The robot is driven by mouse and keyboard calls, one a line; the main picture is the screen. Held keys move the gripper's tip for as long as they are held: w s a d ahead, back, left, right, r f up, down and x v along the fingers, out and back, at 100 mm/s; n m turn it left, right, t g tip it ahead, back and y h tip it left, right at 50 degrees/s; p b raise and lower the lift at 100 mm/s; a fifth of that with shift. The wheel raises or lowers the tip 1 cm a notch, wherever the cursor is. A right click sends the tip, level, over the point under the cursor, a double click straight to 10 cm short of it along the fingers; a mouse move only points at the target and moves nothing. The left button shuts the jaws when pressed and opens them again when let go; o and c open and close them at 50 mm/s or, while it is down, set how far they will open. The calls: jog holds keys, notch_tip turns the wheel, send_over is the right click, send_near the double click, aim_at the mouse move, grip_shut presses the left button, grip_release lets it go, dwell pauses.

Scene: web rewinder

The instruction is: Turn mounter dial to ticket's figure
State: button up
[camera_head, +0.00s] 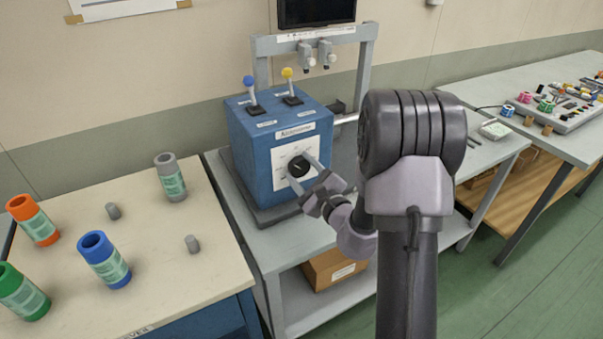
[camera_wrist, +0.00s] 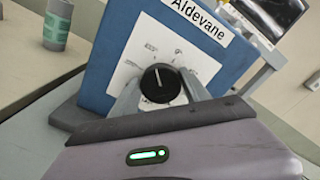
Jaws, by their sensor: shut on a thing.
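The mounter is a blue box (camera_head: 247,145) with a white dial plate on its front. The round black dial (camera_head: 298,166) sits in the middle of that plate; it also shows in the wrist view (camera_wrist: 160,84), with a white pointer line pointing up and slightly left. The figures around it are too small and blurred to read. My gripper (camera_head: 303,173) is at the box front, its two fingers on either side of the dial and shut on it. In the wrist view the fingers (camera_wrist: 161,92) flank the dial. I cannot make out a ticket for certain.
Two levers, blue-topped (camera_head: 249,83) and yellow-topped (camera_head: 288,75), stand on the box. A cream table (camera_head: 150,250) at left holds orange (camera_head: 34,220), blue (camera_head: 104,260), green (camera_head: 22,292) and grey (camera_head: 170,177) rolls. A dark screen (camera_head: 315,10) hangs above. A parts bench is at right.

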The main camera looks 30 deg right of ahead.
dwell(0.5)
jog(key=o, duration=1.3)
jog(key=shift+o, duration=0.2)
jog(key=s+p, duration=1.1)
jog(key=s, duration=0.6)
jog(key=shift+s+d, duration=0.25)
